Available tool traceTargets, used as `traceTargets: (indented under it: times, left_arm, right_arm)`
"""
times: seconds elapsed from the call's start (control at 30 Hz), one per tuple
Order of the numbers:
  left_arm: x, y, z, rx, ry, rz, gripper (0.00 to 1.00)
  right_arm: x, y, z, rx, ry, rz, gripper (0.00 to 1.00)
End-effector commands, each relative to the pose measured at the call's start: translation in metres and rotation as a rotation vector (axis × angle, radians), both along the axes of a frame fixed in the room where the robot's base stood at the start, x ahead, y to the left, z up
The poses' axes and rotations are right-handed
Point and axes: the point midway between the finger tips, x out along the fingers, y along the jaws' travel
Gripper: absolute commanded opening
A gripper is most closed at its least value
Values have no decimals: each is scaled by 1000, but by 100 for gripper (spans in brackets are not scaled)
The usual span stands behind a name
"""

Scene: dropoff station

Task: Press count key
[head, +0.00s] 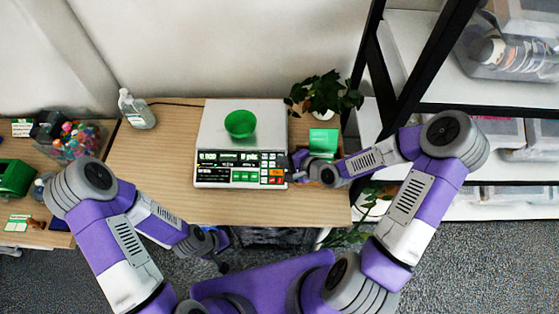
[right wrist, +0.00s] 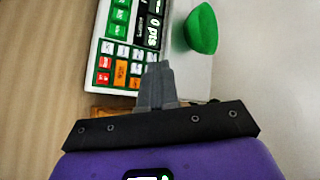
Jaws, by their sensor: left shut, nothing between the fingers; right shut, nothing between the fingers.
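A white counting scale (head: 240,143) stands on the wooden table, with a green bowl (head: 240,124) on its plate. Its keypad (head: 271,170), at the panel's right end, has green, white, red and orange keys; the labels are too small to read, so I cannot tell which is the count key. In the right wrist view the orange key (right wrist: 121,73) lies just left of my fingertips. My right gripper (head: 295,172) is shut and empty at the keypad's right edge; it also shows in the right wrist view (right wrist: 160,72). Contact cannot be told. My left gripper (head: 223,267) is shut, low before the table.
A potted plant (head: 325,93) and a green card (head: 323,140) stand right of the scale, close to my right arm. A sanitizer bottle (head: 136,110) stands at the back left. The table left of the scale is clear. A black-framed shelf (head: 400,90) rises at right.

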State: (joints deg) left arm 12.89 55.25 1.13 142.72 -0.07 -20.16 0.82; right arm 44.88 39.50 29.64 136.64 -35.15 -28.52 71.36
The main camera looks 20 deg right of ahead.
Motion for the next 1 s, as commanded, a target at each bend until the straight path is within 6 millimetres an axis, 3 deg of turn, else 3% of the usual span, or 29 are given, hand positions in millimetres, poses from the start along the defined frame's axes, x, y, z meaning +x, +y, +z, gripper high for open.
traceTargets:
  times: [0.27,0.7,1.0]
  left_arm:
    - [0,0,-8,0,0,0,0]
    - [0,0,-61,0,0,0,0]
    - [0,0,-69,0,0,0,0]
  right_arm:
    - [2,0,-9,-1,0,2,0]
    - [25,-7,-64,-1,1,-1,0]
    - [33,-9,-80,-1,1,2,0]
